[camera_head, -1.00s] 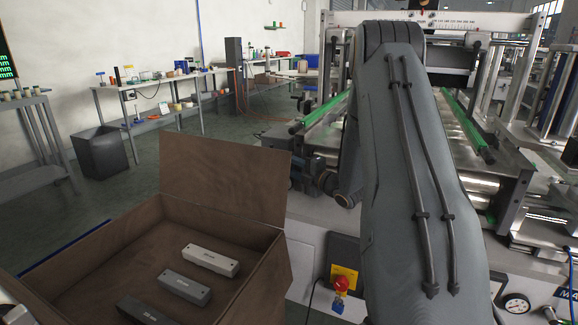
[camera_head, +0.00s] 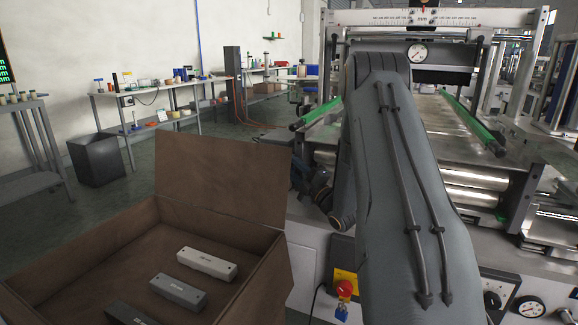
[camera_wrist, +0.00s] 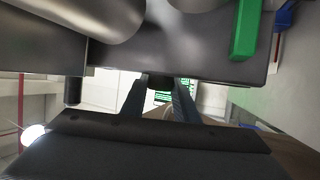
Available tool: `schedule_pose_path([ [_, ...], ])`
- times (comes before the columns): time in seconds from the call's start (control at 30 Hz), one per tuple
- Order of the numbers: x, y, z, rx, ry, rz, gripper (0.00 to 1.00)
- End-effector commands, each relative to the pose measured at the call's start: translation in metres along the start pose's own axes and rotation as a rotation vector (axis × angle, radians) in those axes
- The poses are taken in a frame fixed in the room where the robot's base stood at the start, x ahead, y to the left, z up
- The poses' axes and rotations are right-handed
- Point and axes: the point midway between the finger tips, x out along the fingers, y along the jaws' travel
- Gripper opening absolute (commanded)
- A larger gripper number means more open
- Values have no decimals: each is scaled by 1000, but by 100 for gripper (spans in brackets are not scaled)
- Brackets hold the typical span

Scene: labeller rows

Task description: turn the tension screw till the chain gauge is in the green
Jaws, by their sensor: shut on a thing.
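My gripper (camera_wrist: 158,100) shows in the wrist view, its two dark fingers closed on a small dark knob-like piece (camera_wrist: 160,84) under a grey machine part. This looks like the tension screw, but most of it is hidden. In the head view my own arm covers the gripper and the screw. Another dial (camera_head: 529,307) is on the front panel at lower right. I cannot tell which is the chain gauge, and their needles and coloured zones are too small to read.
An open brown box (camera_head: 225,168) with several labelled bars stands at front left. A black knob (camera_head: 492,300) is by the lower dial. Green-edged rails (camera_head: 470,122) flank the machine bed.

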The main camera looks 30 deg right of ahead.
Motion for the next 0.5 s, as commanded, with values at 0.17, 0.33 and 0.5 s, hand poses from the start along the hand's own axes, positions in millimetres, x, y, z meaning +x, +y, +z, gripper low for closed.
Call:
schedule_pose_path([
  [0.17, 0, 0, 1, 0, -1, 0, 46],
  [0.33, 0, 0, 0, -1, -1, -1, 46],
  [0.5, -5, 0, 1, -1, -2, -1, 46],
])
